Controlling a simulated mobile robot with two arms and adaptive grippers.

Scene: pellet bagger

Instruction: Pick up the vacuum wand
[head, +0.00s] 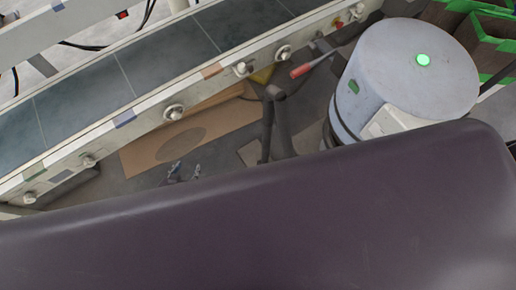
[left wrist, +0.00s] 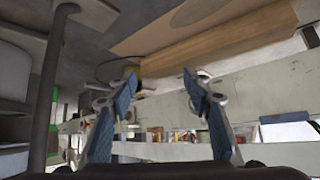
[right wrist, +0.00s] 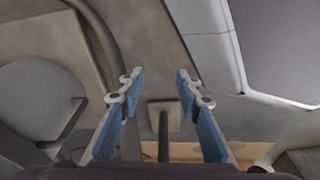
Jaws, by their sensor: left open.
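A dark upright tube (head: 284,122), which looks like the vacuum wand, stands left of the grey canister (head: 385,65) with a green light. A red grip (head: 300,71) shows near its top; I cannot tell whether they join. My left gripper (head: 176,172) is open and empty, left of the tube and partly hidden by the dark purple surface. In the left wrist view its fingers (left wrist: 158,80) are apart, and a dark pole (left wrist: 46,90) shows at left. My right gripper (right wrist: 160,76) is open and empty. Beyond it are a thin dark pole (right wrist: 163,138) and a thicker tube (right wrist: 100,50).
A conveyor (head: 90,88) with a pale side rail and knobs runs diagonally behind. A flat cardboard sheet (head: 145,152) lies on the floor below it. The large dark purple surface (head: 280,225) fills the front and hides much of the floor. Green-edged crates (head: 490,35) stand at right.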

